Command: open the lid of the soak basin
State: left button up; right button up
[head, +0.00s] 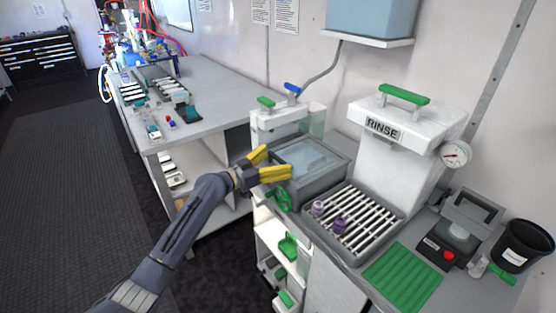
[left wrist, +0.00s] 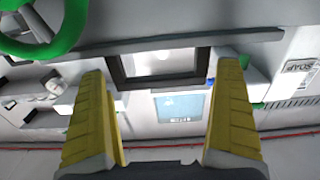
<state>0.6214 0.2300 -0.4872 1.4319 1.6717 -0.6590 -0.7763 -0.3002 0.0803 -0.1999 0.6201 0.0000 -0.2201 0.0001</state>
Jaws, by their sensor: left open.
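The soak basin (head: 331,176) is a grey box on the counter, left of the rinse station. Its top is a flat grey frame around a pale blue area (head: 303,158), and no raised lid shows. I cannot tell whether the blue is a lid window or liquid. My left gripper (head: 278,159) has yellow fingers, spread and empty, at the basin's front left side. I cannot tell if they touch it. In the left wrist view the open fingers (left wrist: 162,70) flank a dark frame (left wrist: 120,72). A green ring-shaped handle (head: 282,200) is on the basin's front, below the gripper.
Right of the basin stand a slatted rack (head: 355,222) with purple items and the white RINSE unit (head: 400,135) with a green handle. A white dispenser (head: 272,122) stands behind the basin. Another bench (head: 215,95) is at left. Open floor (head: 70,200) lies left.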

pick_arm(q)
jog(key=shift+w+d, duration=0.25)
jog(key=shift+d, duration=0.05)
jog(key=shift+c, duration=0.4)
jog(key=c, duration=1.2)
jog(key=shift+r, duration=0.1)
jog(key=shift+c, duration=0.2)
